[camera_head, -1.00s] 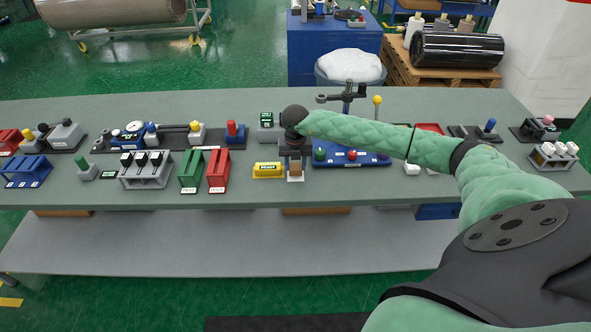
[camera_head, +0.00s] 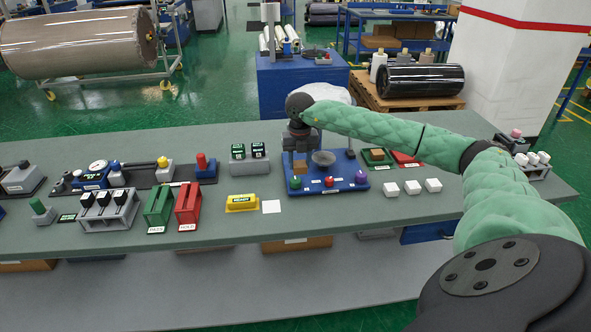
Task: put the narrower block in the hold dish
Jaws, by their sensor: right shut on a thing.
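My right gripper (camera_head: 300,150) points down over the left part of the blue panel (camera_head: 352,186) and is shut on a small brown block (camera_head: 300,167). Whether the block touches the panel is unclear. Another brown block (camera_head: 377,153) sits in a green dish (camera_head: 372,163) behind the panel's right end. A red dish (camera_head: 408,162) lies just right of it, partly hidden by my right arm. A red HOLD holder (camera_head: 188,207) stands at left beside a green PASS holder (camera_head: 158,210). My left gripper is out of view.
The panel carries a dark bowl (camera_head: 323,157) and green, red and purple knobs. A yellow READY block (camera_head: 241,203) and a white square (camera_head: 271,206) lie in front. Several white cubes (camera_head: 412,187) stand to the right. Bench surface is clear at front right.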

